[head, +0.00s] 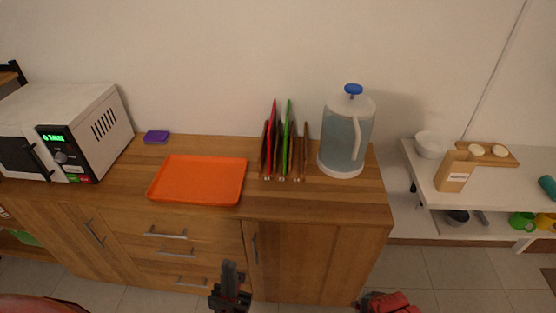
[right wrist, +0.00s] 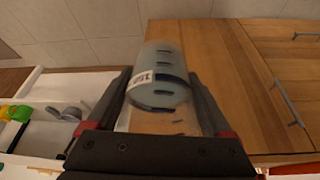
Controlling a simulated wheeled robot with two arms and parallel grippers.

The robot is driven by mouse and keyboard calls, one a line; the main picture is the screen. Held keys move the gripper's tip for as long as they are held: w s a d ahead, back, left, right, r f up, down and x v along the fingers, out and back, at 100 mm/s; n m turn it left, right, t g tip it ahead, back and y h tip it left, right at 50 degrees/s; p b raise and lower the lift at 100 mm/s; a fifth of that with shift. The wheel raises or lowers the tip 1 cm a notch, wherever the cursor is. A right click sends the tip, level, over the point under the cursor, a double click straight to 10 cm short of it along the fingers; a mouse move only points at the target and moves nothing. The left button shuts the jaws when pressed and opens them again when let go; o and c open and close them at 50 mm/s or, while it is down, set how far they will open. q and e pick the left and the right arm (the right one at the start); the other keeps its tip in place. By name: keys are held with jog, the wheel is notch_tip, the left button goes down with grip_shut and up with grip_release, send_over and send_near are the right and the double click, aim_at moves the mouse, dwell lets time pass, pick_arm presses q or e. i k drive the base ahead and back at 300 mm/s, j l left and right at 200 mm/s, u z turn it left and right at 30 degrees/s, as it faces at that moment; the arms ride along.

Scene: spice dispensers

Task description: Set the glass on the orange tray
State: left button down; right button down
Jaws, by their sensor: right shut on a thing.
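The orange tray (head: 197,180) lies flat and empty on the wooden counter, left of the middle in the head view. In the right wrist view, a grey-blue glass (right wrist: 160,92) with a white label and dark marks sits between the two dark fingers of my right gripper (right wrist: 165,100), which is shut on it. In the head view only a red and black part of my right arm shows at the bottom edge; the glass is out of sight there. My left gripper (head: 230,270) points up at the bottom middle, in front of the cabinet; its finger gap is unclear.
A rack of coloured boards (head: 282,150) and a blue-lidded water dispenser (head: 346,135) stand right of the tray. A microwave (head: 66,132) and a purple sponge (head: 156,137) are left of it. A white shelf (head: 510,185) holds bowls and mugs at the right.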

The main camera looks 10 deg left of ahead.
aim_at(200, 180)
jog(key=j+z, duration=0.15)
jog(key=j, duration=1.15)
jog(key=j+z, duration=0.15)
jog(key=j, duration=1.15)
